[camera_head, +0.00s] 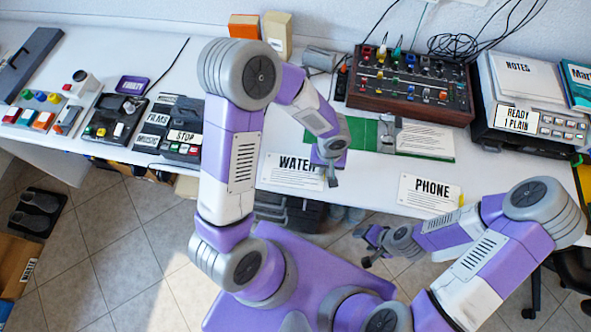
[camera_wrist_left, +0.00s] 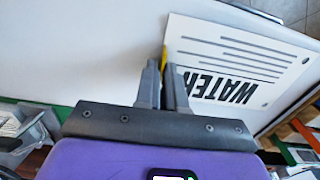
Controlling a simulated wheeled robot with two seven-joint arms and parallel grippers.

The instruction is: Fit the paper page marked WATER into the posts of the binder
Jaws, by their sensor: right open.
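The white page marked WATER (camera_head: 292,172) lies near the front edge of the white table in the head view. It also shows in the wrist view (camera_wrist_left: 235,60), with a yellow tab at its edge. My left gripper (camera_head: 333,180) is at the page's right edge. In the wrist view its fingers (camera_wrist_left: 164,75) are close together around the tab. What looks like the binder (camera_head: 363,134) lies open behind, with green covers, a grey strip and a printed sheet on its right side. The posts are too small to make out. My right gripper (camera_head: 365,248) is open and empty, in front of the table.
A page marked PHONE (camera_head: 430,193) lies at the front right. A control box with knobs (camera_head: 410,88) stands behind the binder. A device marked READY 1 PLAIN (camera_head: 530,118) is at the right.

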